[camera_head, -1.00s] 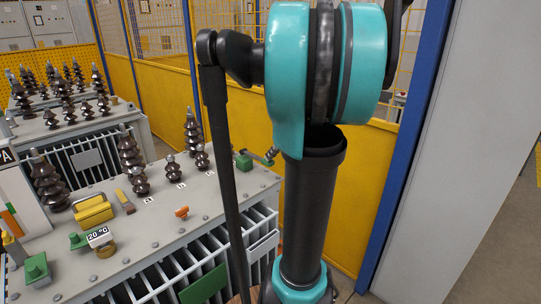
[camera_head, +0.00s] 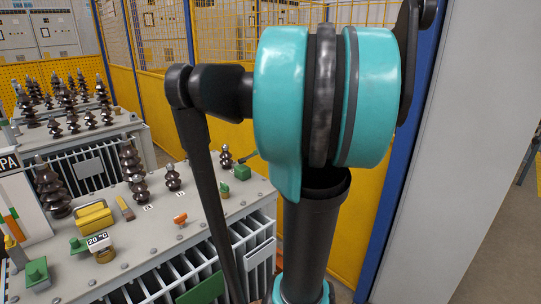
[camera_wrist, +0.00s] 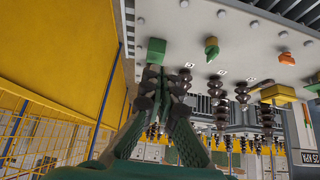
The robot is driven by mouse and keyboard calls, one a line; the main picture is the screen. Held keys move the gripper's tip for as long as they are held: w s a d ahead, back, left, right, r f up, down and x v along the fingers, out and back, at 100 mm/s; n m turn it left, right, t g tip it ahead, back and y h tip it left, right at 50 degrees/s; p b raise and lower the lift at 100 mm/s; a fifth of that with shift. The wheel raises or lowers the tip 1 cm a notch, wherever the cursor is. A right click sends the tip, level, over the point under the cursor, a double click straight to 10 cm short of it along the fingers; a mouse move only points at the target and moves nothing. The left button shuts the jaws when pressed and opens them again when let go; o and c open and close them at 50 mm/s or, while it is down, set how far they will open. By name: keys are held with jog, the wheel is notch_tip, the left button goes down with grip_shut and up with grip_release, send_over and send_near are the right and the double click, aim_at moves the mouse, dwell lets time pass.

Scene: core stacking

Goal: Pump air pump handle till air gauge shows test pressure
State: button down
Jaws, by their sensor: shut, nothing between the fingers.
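A white panel (camera_head: 10,172) lettered "PA", with orange and green bands, stands at the left edge of the head view and is cut off there. I cannot read a pressure on it. It also shows upside down at the right edge of the wrist view (camera_wrist: 309,158). I cannot single out a pump handle in either view. My gripper (camera_wrist: 162,78) shows only in the wrist view, shut and empty. Its textured fingers appear just below a green block (camera_wrist: 156,50) there; contact is unclear. That block sits near the far right corner of the grey transformer top (camera_head: 150,240).
On the transformer top are brown insulators (camera_head: 131,165), a yellow fitting (camera_head: 94,216), an orange knob (camera_head: 180,219) and a "20 °C" dial (camera_head: 98,240). A yellow fence (camera_head: 170,100) and a blue post (camera_head: 405,180) stand behind. A grey wall is at right.

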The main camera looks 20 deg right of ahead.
jog(key=shift+v, duration=2)
jog(key=shift+s+f, duration=0.1)
jog(key=shift+f, duration=0.05)
jog(key=s+a+f+m+g+h, duration=0.1)
jog(key=s+a+f, duration=0.4)
jog(key=f, duration=0.4)
jog(key=s+a+f+m+h, duration=0.1)
jog(key=s+a+f+m, duration=0.1)
jog(key=s+a+f, duration=0.3)
jog(key=s+a+f+m+g, duration=0.1)
jog(key=s+a+f, duration=0.4)
jog(key=f, duration=0.8)
jog(key=shift+s+a+f+g+h, duration=0.2)
jog(key=shift+s+a+g+h, duration=0.15)
jog(key=shift+s, duration=0.8)
